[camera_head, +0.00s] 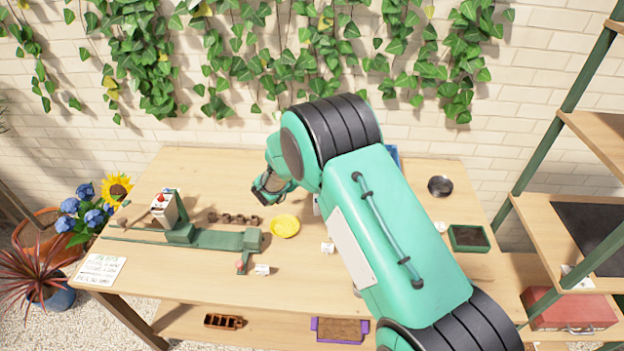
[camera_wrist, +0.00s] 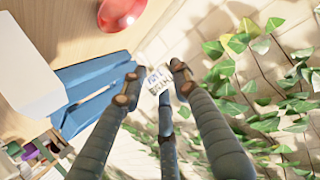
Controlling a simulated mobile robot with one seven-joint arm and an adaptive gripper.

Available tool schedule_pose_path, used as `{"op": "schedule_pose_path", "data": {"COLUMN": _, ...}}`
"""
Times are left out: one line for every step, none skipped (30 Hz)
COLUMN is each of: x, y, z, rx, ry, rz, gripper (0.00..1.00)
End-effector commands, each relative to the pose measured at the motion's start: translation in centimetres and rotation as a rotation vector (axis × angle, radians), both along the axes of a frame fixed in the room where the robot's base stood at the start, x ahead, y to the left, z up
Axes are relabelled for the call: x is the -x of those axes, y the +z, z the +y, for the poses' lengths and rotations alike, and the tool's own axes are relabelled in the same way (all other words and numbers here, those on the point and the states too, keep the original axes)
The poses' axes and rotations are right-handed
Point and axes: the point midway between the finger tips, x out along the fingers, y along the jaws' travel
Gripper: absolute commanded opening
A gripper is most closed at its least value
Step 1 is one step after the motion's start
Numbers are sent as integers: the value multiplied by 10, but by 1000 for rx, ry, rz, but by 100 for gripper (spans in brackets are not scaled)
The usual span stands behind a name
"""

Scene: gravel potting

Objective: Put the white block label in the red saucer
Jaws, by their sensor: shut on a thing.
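My gripper (camera_wrist: 155,84) is shut on the white block label (camera_wrist: 158,79), a small white piece with dark markings held between the fingertips in the wrist view. In the head view my gripper (camera_head: 271,187) is above the back of the table, left of my arm; the label in it cannot be made out there. The red saucer (camera_wrist: 121,12) shows at the top of the wrist view on the wooden surface, apart from the gripper and partly cut by the frame edge. In the head view I cannot see the red saucer; my arm covers much of the table.
A blue container (camera_wrist: 88,92) lies between gripper and table in the wrist view. A yellow saucer (camera_head: 285,226), a green apparatus (camera_head: 212,239), small white blocks (camera_head: 262,269), a black dish (camera_head: 440,186) and a dark-filled tray (camera_head: 468,238) stand on the table (camera_head: 160,285). Ivy hangs behind.

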Motion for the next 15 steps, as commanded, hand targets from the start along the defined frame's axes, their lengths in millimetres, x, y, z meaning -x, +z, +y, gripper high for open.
{"op": "schedule_pose_path", "data": {"x": -12, "y": -1, "z": -2, "rx": -4, "ry": -9, "rz": 0, "gripper": 14}}
{"op": "schedule_pose_path", "data": {"x": -17, "y": -1, "z": -3, "rx": -4, "ry": -13, "rz": 1, "gripper": 14}}
{"op": "schedule_pose_path", "data": {"x": -25, "y": -2, "z": -5, "rx": -5, "ry": -18, "rz": 1, "gripper": 14}}
{"op": "schedule_pose_path", "data": {"x": -30, "y": -1, "z": -6, "rx": -6, "ry": -22, "rz": 0, "gripper": 14}}
{"op": "schedule_pose_path", "data": {"x": -35, "y": -2, "z": -7, "rx": -7, "ry": -25, "rz": 1, "gripper": 14}}
{"op": "schedule_pose_path", "data": {"x": -40, "y": -2, "z": -9, "rx": -7, "ry": -30, "rz": 0, "gripper": 14}}
{"op": "schedule_pose_path", "data": {"x": -44, "y": -2, "z": -10, "rx": -8, "ry": -32, "rz": 0, "gripper": 14}}
{"op": "schedule_pose_path", "data": {"x": -48, "y": -2, "z": -11, "rx": -9, "ry": -34, "rz": 1, "gripper": 14}}
{"op": "schedule_pose_path", "data": {"x": -52, "y": -2, "z": -11, "rx": -10, "ry": -37, "rz": 0, "gripper": 14}}
{"op": "schedule_pose_path", "data": {"x": -54, "y": -2, "z": -12, "rx": -10, "ry": -39, "rz": 0, "gripper": 14}}
{"op": "schedule_pose_path", "data": {"x": -56, "y": -2, "z": -12, "rx": -10, "ry": -40, "rz": 0, "gripper": 14}}
{"op": "schedule_pose_path", "data": {"x": -59, "y": -2, "z": -13, "rx": -11, "ry": -42, "rz": 0, "gripper": 14}}
{"op": "schedule_pose_path", "data": {"x": -60, "y": -2, "z": -13, "rx": -12, "ry": -42, "rz": 0, "gripper": 14}}
{"op": "schedule_pose_path", "data": {"x": -61, "y": -2, "z": -14, "rx": -11, "ry": -43, "rz": 0, "gripper": 14}}
{"op": "schedule_pose_path", "data": {"x": -62, "y": -2, "z": -14, "rx": -11, "ry": -44, "rz": 1, "gripper": 14}}
